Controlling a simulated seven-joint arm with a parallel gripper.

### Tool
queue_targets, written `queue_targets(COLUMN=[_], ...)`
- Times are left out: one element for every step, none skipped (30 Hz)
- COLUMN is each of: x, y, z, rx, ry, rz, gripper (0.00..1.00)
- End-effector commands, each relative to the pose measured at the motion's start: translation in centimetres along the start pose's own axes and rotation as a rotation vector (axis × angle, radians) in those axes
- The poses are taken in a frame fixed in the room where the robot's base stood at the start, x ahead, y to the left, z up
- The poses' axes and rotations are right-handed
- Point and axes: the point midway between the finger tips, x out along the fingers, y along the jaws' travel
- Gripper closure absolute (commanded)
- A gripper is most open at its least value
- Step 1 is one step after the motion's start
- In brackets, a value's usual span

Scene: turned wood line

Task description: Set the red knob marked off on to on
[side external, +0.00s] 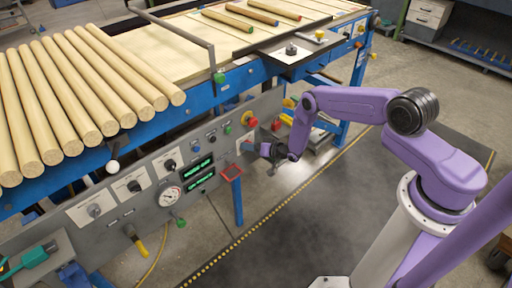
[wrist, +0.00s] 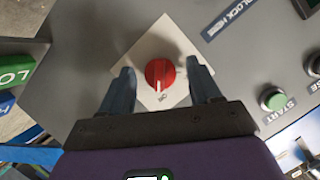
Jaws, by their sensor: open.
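The red knob (wrist: 160,74) sits on a pale square plate (wrist: 150,48) on the grey panel. It is round, with a white pointer line toward the bottom of the wrist view, where a small dark label shows. My gripper (wrist: 165,80) is open, with one finger on each side of the knob and a gap on both sides. In the side view my gripper (side external: 268,150) is at the right part of the panel and hides the knob. The plate's edge (side external: 245,144) shows beside it.
A green start button (wrist: 273,99) is right of the knob in the wrist view. The side view shows a red emergency button (side external: 249,119), a gauge (side external: 171,196) and other knobs (side external: 134,186) along the panel. Wooden rods (side external: 80,95) lie above. The floor in front is clear.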

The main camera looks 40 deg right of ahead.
Motion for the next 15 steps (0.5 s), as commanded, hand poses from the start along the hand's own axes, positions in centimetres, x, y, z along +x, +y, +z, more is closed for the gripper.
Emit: queue_targets(x=[-0.1,-0.2,-0.4,-0.5,-0.7,-1.1,-1.3,-1.7,-2.1,-2.5,-2.8,-3.4,-3.8,-4.2,-4.8], y=[0.0,0.0,0.1,0.1,0.1,0.1,0.1,0.1,0.1,0.1,0.1,0.1,0.1,0.1,0.1], z=[0.0,0.0,0.0,0.0,0.0,0.0,0.0,0.0,0.0,0.0,0.0,0.0,0.0,0.0,0.0], rx=[0.000,0.000,0.000,0.000,0.000,0.001,0.001,0.002,0.001,0.001,0.002,0.002,0.002,0.001,0.002], ry=[0.000,0.000,0.000,-0.001,-0.001,-0.001,0.000,-0.001,-0.001,-0.001,-0.002,-0.001,-0.002,-0.002,-0.003], rz=[0.000,0.000,0.001,0.001,0.001,0.002,0.002,0.002,0.002,0.002,0.003,0.003,0.003,0.002,0.002], gripper=[0.37,0.37,0.37,0.37,0.37,0.37,0.37,0.37,0.37,0.37,0.37,0.37,0.37,0.37,0.37])
